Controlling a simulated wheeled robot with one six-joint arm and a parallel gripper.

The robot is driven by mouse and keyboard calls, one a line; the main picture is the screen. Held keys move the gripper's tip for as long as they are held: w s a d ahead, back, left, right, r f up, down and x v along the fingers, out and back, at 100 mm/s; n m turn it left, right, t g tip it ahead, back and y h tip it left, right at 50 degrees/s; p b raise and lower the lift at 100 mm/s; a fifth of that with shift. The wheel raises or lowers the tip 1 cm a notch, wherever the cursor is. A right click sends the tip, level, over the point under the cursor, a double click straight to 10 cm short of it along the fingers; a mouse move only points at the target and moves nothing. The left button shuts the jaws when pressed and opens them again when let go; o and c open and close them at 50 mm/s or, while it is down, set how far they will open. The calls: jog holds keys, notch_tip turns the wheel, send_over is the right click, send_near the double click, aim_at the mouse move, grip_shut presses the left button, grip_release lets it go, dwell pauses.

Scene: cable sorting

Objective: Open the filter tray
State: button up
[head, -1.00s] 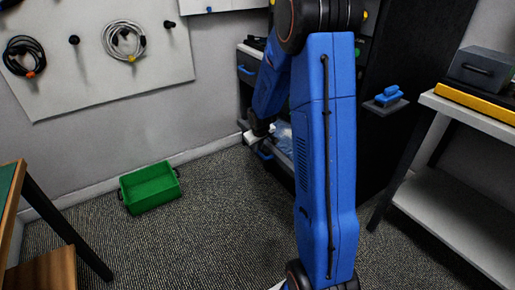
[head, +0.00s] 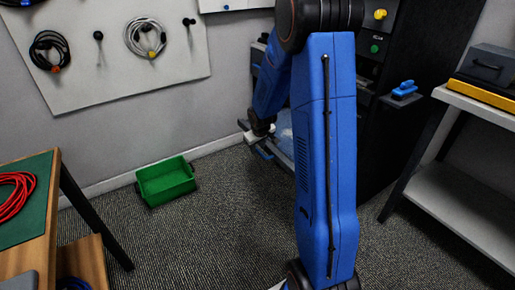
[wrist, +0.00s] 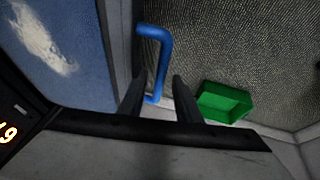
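The filter tray shows in the wrist view as a blue filter surface (wrist: 70,55) with a pale patch of dust, bordered by a grey rim (wrist: 117,40). Its blue handle (wrist: 158,60) stands out from the rim. My gripper (wrist: 160,88) is open, with its two dark fingers apart. The near end of the handle appears between the fingers, with a gap on the right; contact cannot be told. In the head view my gripper (head: 261,131) is small beside the tray's light-blue surface (head: 285,128), low on the dark cabinet. My blue arm hides part of the tray and cabinet.
A green bin (head: 166,182) stands on the carpet by the wall. A table with red cable (head: 14,194) is at left, and a white shelf (head: 465,190) at right. Carpet in the middle is clear.

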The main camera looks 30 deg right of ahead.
jog(key=shift+r, duration=0.1)
jog(key=v, duration=1.7)
jog(key=shift+s+r, duration=0.1)
jog(key=s+a+r, duration=0.4)
jog(key=s+a, duration=0.1)
jog(key=s, duration=0.3)
jog(key=s+a+r, duration=0.3)
jog(key=s+a, duration=0.2)
jog(key=s, duration=0.2)
jog(key=s+a+y, duration=0.1)
jog(key=s+a, duration=0.1)
jog(key=s, duration=0.6)
jog(key=s+a+m, duration=0.1)
jog(key=s+a, duration=0.2)
jog(key=s, duration=0.6)
jog(key=shift+a+r+y, duration=0.25)
jog(key=shift+a+y, duration=0.05)
jog(key=shift+y, duration=0.1)
